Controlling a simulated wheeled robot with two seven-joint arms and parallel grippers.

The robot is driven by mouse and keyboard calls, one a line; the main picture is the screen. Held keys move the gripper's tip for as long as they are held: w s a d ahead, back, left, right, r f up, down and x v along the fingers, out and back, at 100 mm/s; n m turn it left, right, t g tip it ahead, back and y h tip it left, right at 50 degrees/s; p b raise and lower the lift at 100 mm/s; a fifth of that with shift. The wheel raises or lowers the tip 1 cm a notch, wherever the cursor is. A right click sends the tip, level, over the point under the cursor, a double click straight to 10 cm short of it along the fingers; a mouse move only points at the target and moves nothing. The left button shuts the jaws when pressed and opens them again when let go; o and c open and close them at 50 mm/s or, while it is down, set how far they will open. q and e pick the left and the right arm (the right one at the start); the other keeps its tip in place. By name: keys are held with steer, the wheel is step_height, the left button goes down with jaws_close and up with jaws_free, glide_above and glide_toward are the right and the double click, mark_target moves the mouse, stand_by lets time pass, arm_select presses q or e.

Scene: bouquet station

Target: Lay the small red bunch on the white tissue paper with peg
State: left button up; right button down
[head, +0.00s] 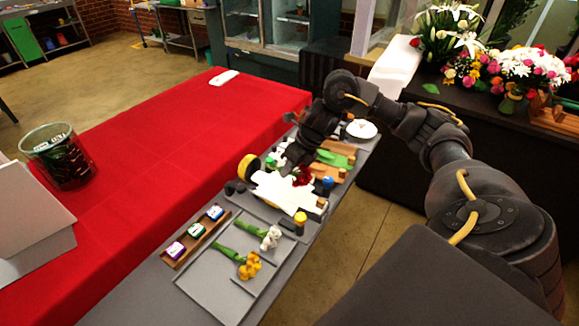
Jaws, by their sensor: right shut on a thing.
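The small red bunch (303,179) shows as dark red flowers just beside the fingers of my right gripper (288,170). My right gripper points down and is shut on the bunch; its stems are mostly hidden by the gripper. The white tissue paper (284,194) lies on the grey work surface directly below and in front of the gripper. The bunch appears over the paper's far edge; I cannot tell whether it touches it. The peg cannot be made out clearly. My left gripper is not in view.
A grey tray (203,276) holds a white bunch (270,238) and a yellow bunch (249,266). A wooden rack (178,257) holds coloured blocks. A yellow roll (248,167) and a yellow-topped bottle (300,221) stand near the paper. The red table (160,160) is mostly clear.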

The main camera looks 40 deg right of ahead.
steer(key=shift+f+b, duration=1.95)
steer(key=shift+f, duration=0.7)
steer(key=shift+f, duration=0.1)
steer(key=c, duration=0.8)
jaws_free()
steer(key=shift+r+p, duration=2.85)
steer(key=shift+r, duration=0.65)
